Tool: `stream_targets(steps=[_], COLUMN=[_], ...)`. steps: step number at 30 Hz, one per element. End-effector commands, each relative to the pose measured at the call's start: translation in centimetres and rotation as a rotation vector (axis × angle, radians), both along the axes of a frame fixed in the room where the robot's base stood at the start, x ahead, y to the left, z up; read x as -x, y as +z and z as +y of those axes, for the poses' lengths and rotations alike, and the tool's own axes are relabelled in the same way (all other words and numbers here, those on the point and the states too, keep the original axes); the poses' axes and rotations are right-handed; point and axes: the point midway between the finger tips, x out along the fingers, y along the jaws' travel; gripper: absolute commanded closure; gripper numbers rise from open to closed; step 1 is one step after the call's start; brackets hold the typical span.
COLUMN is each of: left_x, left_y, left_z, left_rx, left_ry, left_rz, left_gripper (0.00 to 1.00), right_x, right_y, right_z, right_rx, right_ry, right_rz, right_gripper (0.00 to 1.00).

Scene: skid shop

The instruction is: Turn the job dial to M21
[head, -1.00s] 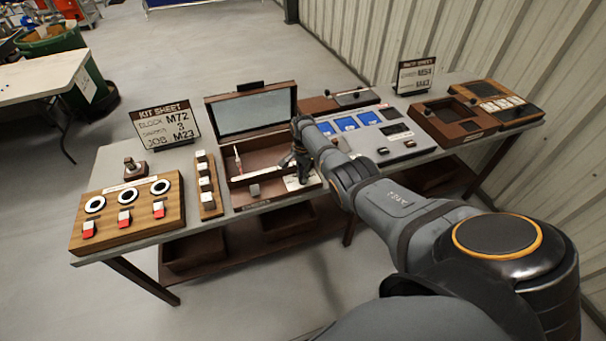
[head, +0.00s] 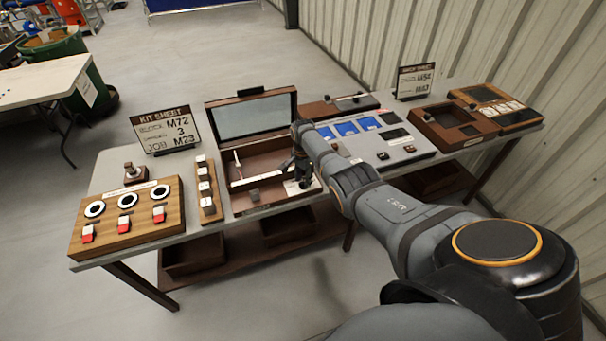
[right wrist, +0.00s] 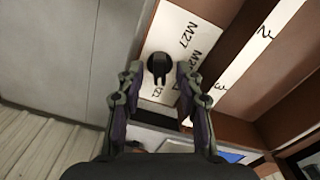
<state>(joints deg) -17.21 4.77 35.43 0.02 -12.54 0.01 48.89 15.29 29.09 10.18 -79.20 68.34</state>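The job dial is a small black knob (right wrist: 160,67) on a white plate (right wrist: 183,35) in the right wrist view. Printed labels surround it; M27 is readable, while the others are partly covered or too small. My right gripper (right wrist: 159,78) is open, with one finger on each side of the knob and gaps visible between fingers and knob. In the head view the right gripper (head: 302,174) points down over the front right part of the open brown case (head: 240,208), hiding the knob. My left gripper is not in view.
A kit sheet sign (head: 166,130) reads block M72, 3, job M23. A wooden panel with switches (head: 127,230) and a block rack (head: 207,196) stand left of the case. A grey panel with blue screens (head: 402,152) is at its right. The case's walls rise close to the gripper.

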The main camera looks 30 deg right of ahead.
Motion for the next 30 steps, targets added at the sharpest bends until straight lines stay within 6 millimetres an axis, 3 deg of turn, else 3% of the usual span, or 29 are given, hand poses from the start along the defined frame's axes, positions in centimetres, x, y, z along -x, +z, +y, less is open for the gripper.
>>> stream_targets(steps=[5,12,16,21,30], left_x=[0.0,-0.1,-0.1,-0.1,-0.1], left_y=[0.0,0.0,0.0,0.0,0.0], left_z=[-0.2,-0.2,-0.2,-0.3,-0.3], left_rx=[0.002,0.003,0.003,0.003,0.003], left_ry=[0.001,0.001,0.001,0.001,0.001], left_rz=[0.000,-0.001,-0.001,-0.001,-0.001], left_gripper=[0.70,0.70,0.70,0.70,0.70], right_x=[0.0,-0.1,-0.1,0.0,0.0], right_y=[2.2,8.2,10.5,11.7,11.7], right_z=[-0.1,0.0,-0.1,0.0,0.0], right_rx=[0.002,0.001,0.002,0.001,0.000], right_ry=[0.001,0.000,0.000,0.000,0.000], right_rz=[-0.004,-0.004,-0.003,-0.002,-0.001], right_gripper=[0.64,0.64,0.64,0.64,0.64])
